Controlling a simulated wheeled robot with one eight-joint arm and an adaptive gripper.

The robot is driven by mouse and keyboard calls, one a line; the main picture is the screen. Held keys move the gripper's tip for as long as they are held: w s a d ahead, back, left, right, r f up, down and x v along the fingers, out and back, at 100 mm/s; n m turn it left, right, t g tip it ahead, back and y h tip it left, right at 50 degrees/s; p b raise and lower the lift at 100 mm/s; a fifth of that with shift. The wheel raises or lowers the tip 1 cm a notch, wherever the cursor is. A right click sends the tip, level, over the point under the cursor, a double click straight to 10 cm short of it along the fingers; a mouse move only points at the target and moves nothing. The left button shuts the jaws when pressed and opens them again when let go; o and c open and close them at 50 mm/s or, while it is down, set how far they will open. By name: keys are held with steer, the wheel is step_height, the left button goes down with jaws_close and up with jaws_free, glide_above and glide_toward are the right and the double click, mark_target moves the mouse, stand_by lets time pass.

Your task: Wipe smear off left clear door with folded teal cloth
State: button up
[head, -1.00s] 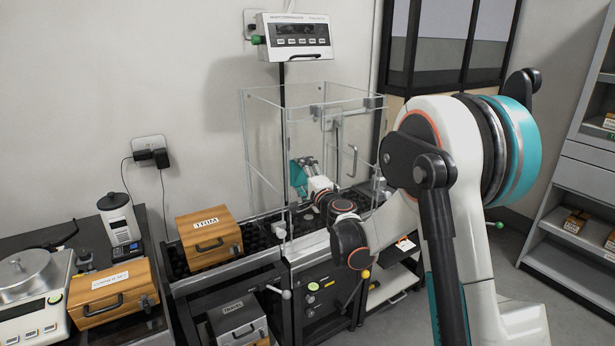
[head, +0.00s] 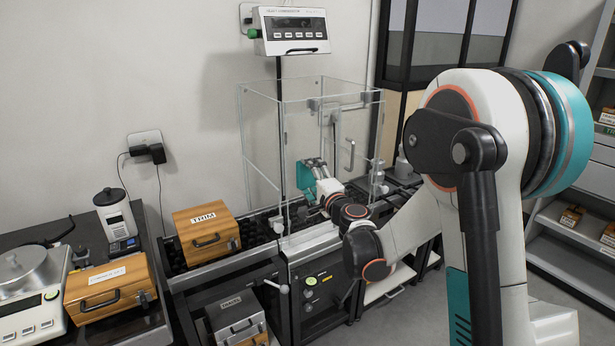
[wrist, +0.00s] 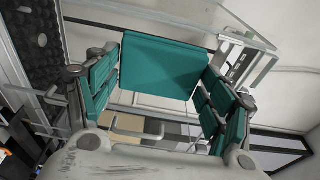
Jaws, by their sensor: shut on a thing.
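The folded teal cloth (wrist: 160,66) is a flat rectangle held between the two teal-padded fingers of my gripper (wrist: 162,90) in the wrist view. In the head view the cloth (head: 304,181) shows through clear panels, with my gripper (head: 316,178) at its right. A tall clear enclosure (head: 334,88) stands on the bench, and my gripper appears within its outline. Its left clear panel (head: 260,125) stands upright, left of the cloth. I cannot make out a smear or tell whether the cloth touches a panel.
A wooden case (head: 207,231) sits left of the enclosure, with another wooden case (head: 110,285) and a scale (head: 25,300) farther left. A display unit (head: 292,31) hangs above. A door handle (head: 350,155) shows on the enclosure's right side.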

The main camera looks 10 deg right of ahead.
stand_by(0.3)
steer(key=shift+s+d, duration=0.25)
steer(key=shift+s, duration=0.45)
steer(key=shift+s+d, duration=0.2)
steer(key=shift+s, duration=0.5)
steer(key=shift+w, duration=0.15)
steer(key=shift+w+a+b, duration=0.1)
steer(key=shift+w+a, duration=0.25)
steer(key=shift+w, duration=0.7)
steer(key=shift+w+a+b, duration=0.1)
steer(key=shift+w+a, duration=0.2)
steer(key=shift+w, duration=0.7)
steer(key=shift+w+a+b, duration=0.1)
steer(key=shift+w+a, duration=0.25)
steer(key=shift+w, duration=0.7)
steer(key=shift+w+a, duration=0.2)
steer(key=shift+w, duration=0.3)
steer(key=shift+w+a, duration=0.15)
steer(key=shift+w, duration=0.35)
steer(key=shift+d, duration=0.15)
steer(key=d, duration=0.1)
steer(key=w+d, duration=0.1)
steer(key=d, duration=0.1)
steer(key=shift+w+d, duration=0.15)
steer(key=shift+d, duration=0.1)
